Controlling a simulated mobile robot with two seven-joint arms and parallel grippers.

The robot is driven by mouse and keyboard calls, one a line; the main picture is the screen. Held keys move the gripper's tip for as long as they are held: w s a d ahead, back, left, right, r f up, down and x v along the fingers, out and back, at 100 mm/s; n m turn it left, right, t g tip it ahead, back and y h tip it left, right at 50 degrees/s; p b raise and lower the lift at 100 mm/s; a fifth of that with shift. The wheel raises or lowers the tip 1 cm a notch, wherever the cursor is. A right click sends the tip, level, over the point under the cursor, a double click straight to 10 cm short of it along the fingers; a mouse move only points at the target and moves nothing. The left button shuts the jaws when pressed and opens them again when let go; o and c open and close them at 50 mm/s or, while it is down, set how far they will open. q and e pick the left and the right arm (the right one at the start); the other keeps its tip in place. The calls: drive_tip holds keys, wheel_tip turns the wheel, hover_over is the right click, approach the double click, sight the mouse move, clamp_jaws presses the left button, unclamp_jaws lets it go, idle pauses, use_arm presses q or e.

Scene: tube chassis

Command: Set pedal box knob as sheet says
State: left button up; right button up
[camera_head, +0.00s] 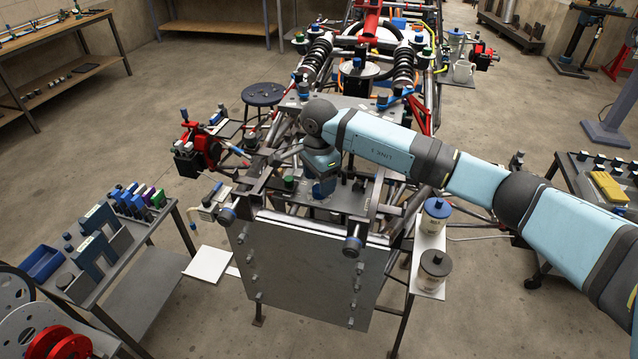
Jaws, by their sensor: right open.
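The tube chassis (325,255) stands in the middle, its flat grey front panel facing me. My right arm reaches in from the right and bends down over the front frame. My right gripper (322,188) is open, low over the pedal area behind the panel; its wrist hides much of that area. A green-topped knob (288,183) sits just left of the gripper, apart from it as far as I can see. I cannot tell which knob is the pedal box knob. A white flat sheet or board (208,264) is left of the panel; no writing is readable. My left gripper is not in view.
A cart (150,290) with blue holders and a blue bin (41,262) stands at left. Two lidded containers (436,215) stand on a white side shelf right of the panel. A stool (262,94) is behind left. Another cart (575,205) is at right. Floor is open at lower right.

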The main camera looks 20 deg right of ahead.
drive_tip(key=shift+w+f, duration=0.1)
drive_tip(key=shift+f, duration=1.25)
drive_tip(key=c, duration=0.9)
